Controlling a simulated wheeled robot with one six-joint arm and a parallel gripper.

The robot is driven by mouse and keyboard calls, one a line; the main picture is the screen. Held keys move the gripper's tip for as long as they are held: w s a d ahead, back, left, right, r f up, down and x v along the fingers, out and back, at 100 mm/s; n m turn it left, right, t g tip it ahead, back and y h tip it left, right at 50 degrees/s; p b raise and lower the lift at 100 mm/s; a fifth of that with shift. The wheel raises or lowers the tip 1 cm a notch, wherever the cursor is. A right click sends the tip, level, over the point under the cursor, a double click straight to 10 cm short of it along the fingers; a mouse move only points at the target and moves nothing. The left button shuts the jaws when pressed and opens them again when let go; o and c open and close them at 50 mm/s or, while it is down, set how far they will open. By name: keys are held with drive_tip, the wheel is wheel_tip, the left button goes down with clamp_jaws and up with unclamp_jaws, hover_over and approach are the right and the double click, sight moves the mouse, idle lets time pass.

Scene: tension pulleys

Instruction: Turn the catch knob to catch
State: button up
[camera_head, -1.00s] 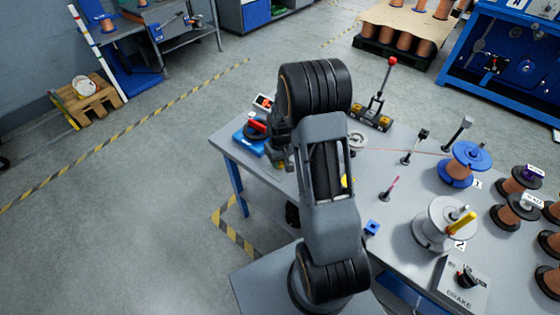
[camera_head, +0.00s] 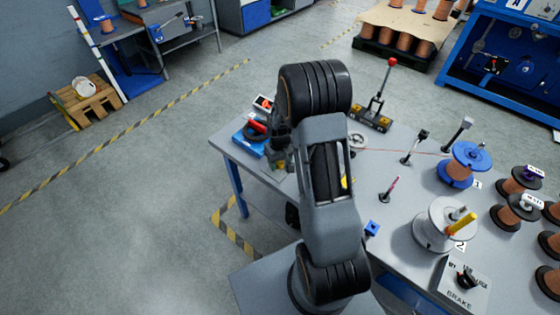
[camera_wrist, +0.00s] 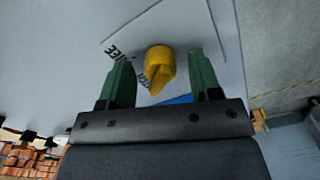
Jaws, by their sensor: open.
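The catch knob (camera_wrist: 160,66) is yellow with a pointed end and sits on a pale label plate (camera_wrist: 190,30) in the wrist view. Its point faces down in the picture, slightly left. Dark printing, partly hidden, shows beside and below it; one word looks like "FREE". My gripper (camera_wrist: 159,77) is open, with one green finger on each side of the knob and visible gaps between them. I cannot tell how far the fingertips are above the plate. In the head view my arm and wrist largely hide this spot.
On the bench in the head view, a blue-based device with a red part (camera_head: 257,126) stands close left of my wrist. A red-knobbed lever (camera_head: 392,62) stands behind. A blue spool (camera_head: 469,157), a grey spool (camera_head: 432,228) and a brake box (camera_head: 463,280) are at right.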

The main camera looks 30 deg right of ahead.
wheel_tip(320, 180, up, 14)
idle(0.6)
drive_tip(key=shift+f, duration=0.1)
idle(0.4)
drive_tip(key=s+a+r+t+p, duration=0.1)
drive_tip(key=s+a+r, duration=0.4)
drive_tip(key=s, duration=0.3)
drive_tip(key=s+a+r+t, duration=0.2)
drive_tip(key=s+a+r, duration=0.2)
drive_tip(key=s, duration=0.4)
drive_tip(key=shift+a+r+t+p, duration=0.3)
drive_tip(key=shift+a+r+p, duration=0.05)
drive_tip(key=shift+r, duration=0.2)
